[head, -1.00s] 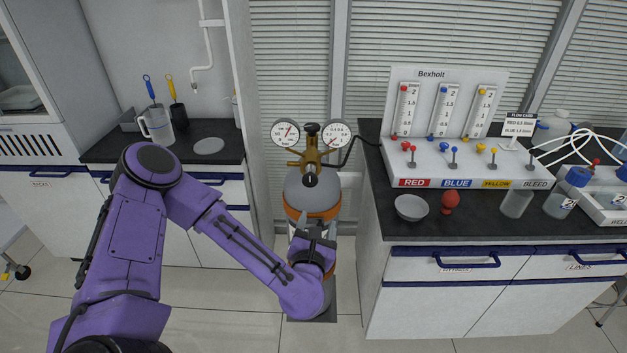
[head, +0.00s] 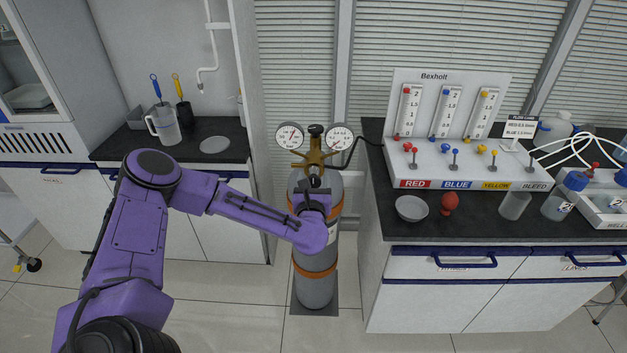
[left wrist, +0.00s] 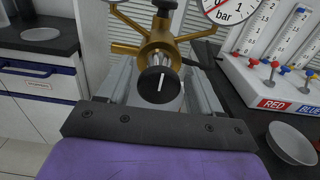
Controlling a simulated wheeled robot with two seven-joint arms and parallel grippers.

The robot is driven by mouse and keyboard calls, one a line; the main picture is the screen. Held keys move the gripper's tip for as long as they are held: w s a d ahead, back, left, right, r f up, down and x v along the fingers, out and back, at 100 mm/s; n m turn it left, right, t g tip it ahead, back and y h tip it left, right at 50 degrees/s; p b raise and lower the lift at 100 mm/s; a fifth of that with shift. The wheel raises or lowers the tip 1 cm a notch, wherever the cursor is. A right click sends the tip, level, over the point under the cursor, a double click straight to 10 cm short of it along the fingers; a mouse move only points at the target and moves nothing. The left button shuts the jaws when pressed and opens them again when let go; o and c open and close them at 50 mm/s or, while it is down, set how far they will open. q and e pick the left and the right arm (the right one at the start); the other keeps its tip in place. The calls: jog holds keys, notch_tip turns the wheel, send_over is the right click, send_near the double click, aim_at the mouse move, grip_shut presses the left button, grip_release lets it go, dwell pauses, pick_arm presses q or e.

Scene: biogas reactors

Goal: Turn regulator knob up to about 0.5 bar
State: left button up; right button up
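The brass regulator (head: 317,160) sits on top of the gas cylinder (head: 315,288), with two round white gauges, the left gauge (head: 289,136) and the right gauge (head: 339,136). In the left wrist view, the black regulator knob (left wrist: 159,86) faces me with its white mark nearly upright. My left gripper (left wrist: 160,72) is open, with one finger on each side of the knob; I cannot tell whether they touch it. In the head view, the left gripper (head: 314,184) is at the regulator's front and hides the knob. The gauge readings are too small to tell. My right gripper is out of view.
The right counter (head: 470,225) holds the Bexholt flow panel (head: 445,110), a grey bowl (head: 411,208) and a red bulb (head: 449,203). A left counter carries a jug (head: 163,125). A dark hose (head: 362,139) runs from the regulator rightward.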

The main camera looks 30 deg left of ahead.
pick_arm(q)
jog(key=c, duration=0.8)
jog(key=shift+m, duration=0.3)
